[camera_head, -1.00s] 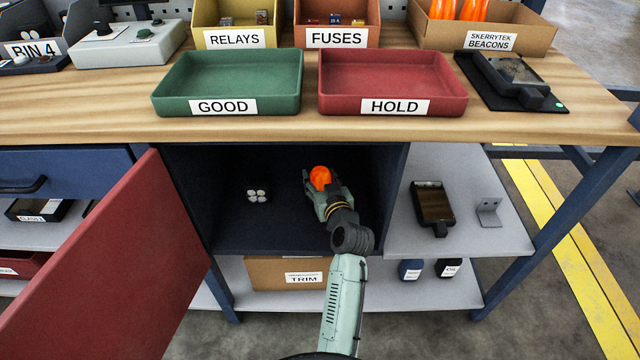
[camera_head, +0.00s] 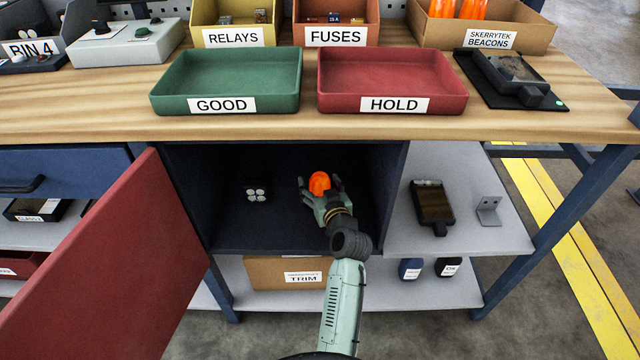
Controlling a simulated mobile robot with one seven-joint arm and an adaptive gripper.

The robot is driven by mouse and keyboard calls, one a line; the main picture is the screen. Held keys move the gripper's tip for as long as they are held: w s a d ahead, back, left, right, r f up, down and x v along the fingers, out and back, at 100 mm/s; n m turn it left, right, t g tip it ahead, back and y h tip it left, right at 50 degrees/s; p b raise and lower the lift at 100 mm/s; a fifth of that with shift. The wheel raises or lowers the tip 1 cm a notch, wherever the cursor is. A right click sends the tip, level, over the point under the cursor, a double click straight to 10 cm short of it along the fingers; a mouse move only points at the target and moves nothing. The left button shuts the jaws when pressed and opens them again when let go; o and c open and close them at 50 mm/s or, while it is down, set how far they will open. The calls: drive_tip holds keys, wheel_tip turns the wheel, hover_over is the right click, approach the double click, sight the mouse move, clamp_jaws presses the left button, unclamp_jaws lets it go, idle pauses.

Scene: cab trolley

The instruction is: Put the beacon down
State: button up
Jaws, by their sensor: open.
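The orange beacon (camera_head: 320,183) is inside the dark open cupboard (camera_head: 225,225) under the bench, right of its middle. It looks upright; its base is hidden by my gripper, so I cannot tell how it meets the cupboard floor. My gripper (camera_head: 319,191) reaches into the cupboard from the front. Its fingers are open, one on each side of the beacon. I cannot tell whether a finger still touches it.
The red cupboard door (camera_head: 110,265) stands open at the left. A small item with several pale round ends (camera_head: 256,194) sits left in the cupboard. A grey shelf (camera_head: 465,175) adjoins at right. Above are the bench top (camera_head: 70,115), green GOOD tray (camera_head: 285,100) and red HOLD tray (camera_head: 455,102).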

drive_tip(key=shift+r, duration=0.2)
drive_tip(key=b+v, duration=0.1)
drive_tip(key=v, duration=1.1)
drive_tip(key=shift+b, duration=0.3)
